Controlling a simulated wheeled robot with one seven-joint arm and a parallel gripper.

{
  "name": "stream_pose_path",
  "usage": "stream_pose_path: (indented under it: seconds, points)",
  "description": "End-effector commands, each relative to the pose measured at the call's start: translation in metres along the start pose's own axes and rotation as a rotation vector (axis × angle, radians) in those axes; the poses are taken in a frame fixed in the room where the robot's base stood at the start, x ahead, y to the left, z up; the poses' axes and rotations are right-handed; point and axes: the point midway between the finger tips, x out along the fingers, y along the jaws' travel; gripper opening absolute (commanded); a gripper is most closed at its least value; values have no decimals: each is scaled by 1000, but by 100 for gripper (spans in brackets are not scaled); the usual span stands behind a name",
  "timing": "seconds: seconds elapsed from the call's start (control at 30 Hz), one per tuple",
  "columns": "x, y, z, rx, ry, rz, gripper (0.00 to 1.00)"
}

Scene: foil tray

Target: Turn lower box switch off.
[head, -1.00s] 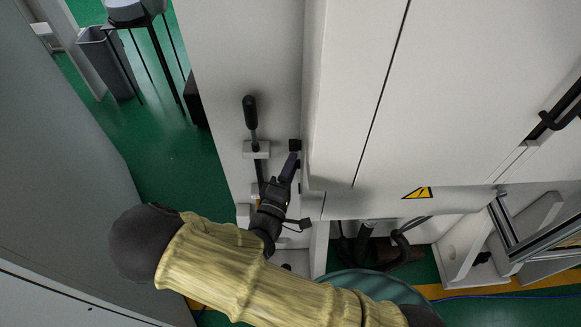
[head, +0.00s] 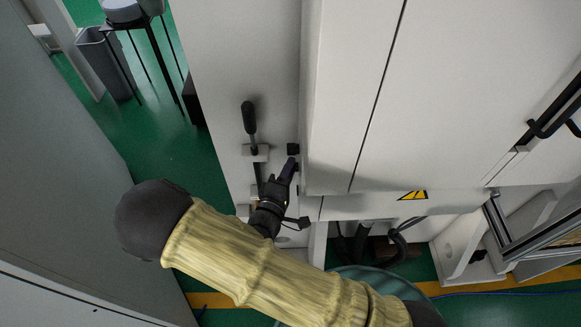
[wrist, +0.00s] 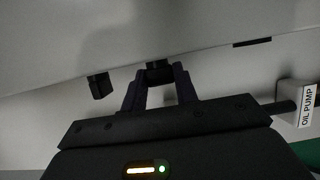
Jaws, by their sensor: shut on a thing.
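My gripper (head: 291,168) is low on the white cabinet panel, just below a small black switch block (head: 293,149). In the wrist view, the two fingers of my gripper (wrist: 159,86) are closed around a small black switch (wrist: 158,70) on the pale surface. A second black switch block (wrist: 100,86) sticks out to the left of the fingers, apart from them. In the head view the held switch is mostly hidden by the fingertips. I cannot read the switch's on or off position.
A black-handled lever (head: 249,117) stands left of the switch block. An "OIL PUMP" label (wrist: 306,105) is at the right of the wrist view. The cabinet's box (head: 335,100) juts out beside my gripper. A grey bin (head: 107,65) stands at the upper left.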

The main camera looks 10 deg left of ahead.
Motion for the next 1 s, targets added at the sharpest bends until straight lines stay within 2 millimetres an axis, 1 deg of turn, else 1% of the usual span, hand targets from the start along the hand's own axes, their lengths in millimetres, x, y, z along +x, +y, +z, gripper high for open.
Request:
stream_pose_path:
  seconds: [0.2,0.23,0.3,0.33,0.6,0.73,0.87,1.0]
  points:
    - [-1,-1,-2,1,5,0,6]
    - [-1,-1,-2,1,5,0,35]
    - [0,-1,-2,1,5,1,49]
    - [0,-1,-2,1,4,1,51]
    - [0,0,0,1,1,2,51]
    - [-6,-1,-1,1,3,1,51]
    - [-22,-2,-1,1,4,0,51]
    - [-49,-3,-2,3,7,0,51]
